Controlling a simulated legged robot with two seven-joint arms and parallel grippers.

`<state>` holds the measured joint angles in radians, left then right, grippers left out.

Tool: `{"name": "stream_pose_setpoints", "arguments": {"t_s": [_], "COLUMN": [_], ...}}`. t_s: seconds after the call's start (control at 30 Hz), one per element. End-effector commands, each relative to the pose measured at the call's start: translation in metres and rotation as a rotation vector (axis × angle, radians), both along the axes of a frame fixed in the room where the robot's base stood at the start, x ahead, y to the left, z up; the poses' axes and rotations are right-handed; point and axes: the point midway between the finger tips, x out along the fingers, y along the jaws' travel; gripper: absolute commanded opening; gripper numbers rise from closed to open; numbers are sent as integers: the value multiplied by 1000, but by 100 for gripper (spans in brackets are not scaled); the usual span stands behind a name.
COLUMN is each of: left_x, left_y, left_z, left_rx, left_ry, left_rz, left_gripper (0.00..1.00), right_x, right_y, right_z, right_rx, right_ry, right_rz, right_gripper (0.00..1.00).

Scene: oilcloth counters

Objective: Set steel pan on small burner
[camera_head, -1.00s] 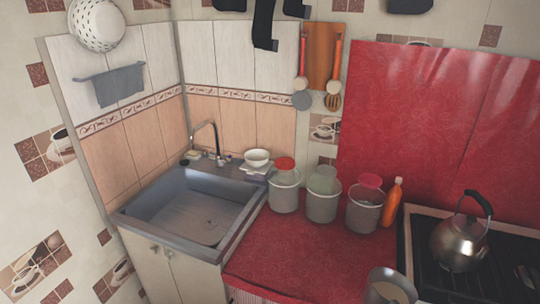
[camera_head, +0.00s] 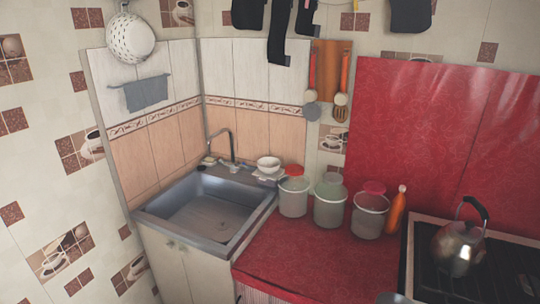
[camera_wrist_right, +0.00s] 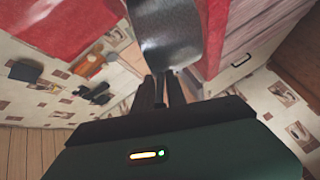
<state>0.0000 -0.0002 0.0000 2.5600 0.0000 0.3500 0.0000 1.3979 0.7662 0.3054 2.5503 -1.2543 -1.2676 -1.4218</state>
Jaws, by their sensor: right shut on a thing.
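The steel pan (camera_wrist_right: 165,40) is large and grey at the top middle of the right wrist view. My right gripper (camera_wrist_right: 160,84) is shut on it, with both dark fingers against its lower edge. In the head view only a grey sliver of the pan (camera_head: 390,298) shows at the bottom edge, in front of the red counter. The stove (camera_head: 500,280) is at the right, a dark hob with a pale rim, partly cut off. Which burner is the small one cannot be told. My left gripper is not in view.
A steel kettle (camera_head: 460,248) stands on the stove. An orange bottle (camera_head: 397,212) and several lidded jars (camera_head: 329,210) line the back of the red counter (camera_head: 300,255). The sink (camera_head: 207,208) is at left. The counter's front middle is clear.

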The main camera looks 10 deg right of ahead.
Motion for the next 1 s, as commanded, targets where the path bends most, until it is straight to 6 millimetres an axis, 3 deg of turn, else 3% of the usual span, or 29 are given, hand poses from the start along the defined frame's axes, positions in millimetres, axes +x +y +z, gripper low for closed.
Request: {"name": "stream_pose_setpoints", "arguments": {"t_s": [0.37, 0.73, 0.83, 1.0], "left_x": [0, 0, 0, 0], "left_y": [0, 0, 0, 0], "left_z": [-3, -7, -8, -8], "left_rx": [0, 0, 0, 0], "left_ry": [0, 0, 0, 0], "left_rz": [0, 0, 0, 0], "left_gripper": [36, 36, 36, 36], "right_x": [18, 25, 23, 23], "right_y": [54, 147, 160, 166], "right_z": [-34, -88, -96, -98], "right_rx": [6, 5, 3, 2], "right_ry": [-8, -7, -8, -9], "right_rz": [128, 321, 348, 358], "right_gripper": [0, 0, 0, 0]}}
